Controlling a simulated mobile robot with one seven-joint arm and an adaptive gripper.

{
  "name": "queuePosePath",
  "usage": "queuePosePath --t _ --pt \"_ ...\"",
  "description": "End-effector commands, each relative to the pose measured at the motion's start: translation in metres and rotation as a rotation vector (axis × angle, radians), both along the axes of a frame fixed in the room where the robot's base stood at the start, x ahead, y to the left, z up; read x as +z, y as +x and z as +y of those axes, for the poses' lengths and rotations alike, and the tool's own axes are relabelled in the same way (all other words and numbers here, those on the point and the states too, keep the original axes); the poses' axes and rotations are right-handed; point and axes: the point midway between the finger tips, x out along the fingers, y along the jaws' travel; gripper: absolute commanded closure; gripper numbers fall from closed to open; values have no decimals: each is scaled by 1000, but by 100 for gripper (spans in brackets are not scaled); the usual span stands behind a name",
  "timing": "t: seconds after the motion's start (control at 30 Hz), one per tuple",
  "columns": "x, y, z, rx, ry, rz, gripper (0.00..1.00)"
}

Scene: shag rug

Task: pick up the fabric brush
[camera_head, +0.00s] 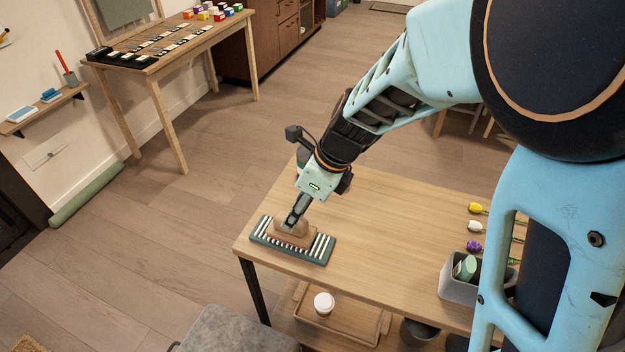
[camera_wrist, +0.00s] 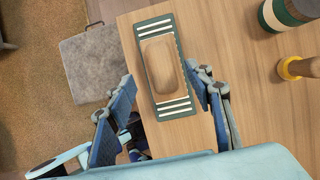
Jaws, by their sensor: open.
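The fabric brush (camera_head: 290,237) looks like a rounded brown wooden block. It lies on a green and white striped mat (camera_head: 325,252) near the left end of the wooden table, and shows from above in the wrist view (camera_wrist: 161,67). My gripper (camera_head: 293,222) is low over the brush and pointing down, partly hiding it. In the wrist view my blue fingers (camera_wrist: 163,78) are spread, one on each side of the brush, with gaps between. Whether the fingertips reach down to its height I cannot tell.
A grey bin (camera_head: 458,291) with a green item stands at the table's right, beside several flowers (camera_head: 475,208). A grey stool (camera_head: 232,332) stands in front. A tray with a white cup (camera_head: 324,303) is below the tabletop. The table's middle is clear.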

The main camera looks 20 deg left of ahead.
Motion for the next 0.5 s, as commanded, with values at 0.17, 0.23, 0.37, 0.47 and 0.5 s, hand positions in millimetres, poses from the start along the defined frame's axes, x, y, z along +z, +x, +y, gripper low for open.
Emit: queuePosePath --t 0.17,0.23,0.37,0.47,0.5 --pt "-14 1 5 1 -1 0 52" --pt "-22 1 7 2 -2 0 52" --pt "-42 2 14 2 -3 3 52" --pt "-54 3 19 3 -2 1 52" --pt "-56 3 20 1 -2 1 52"
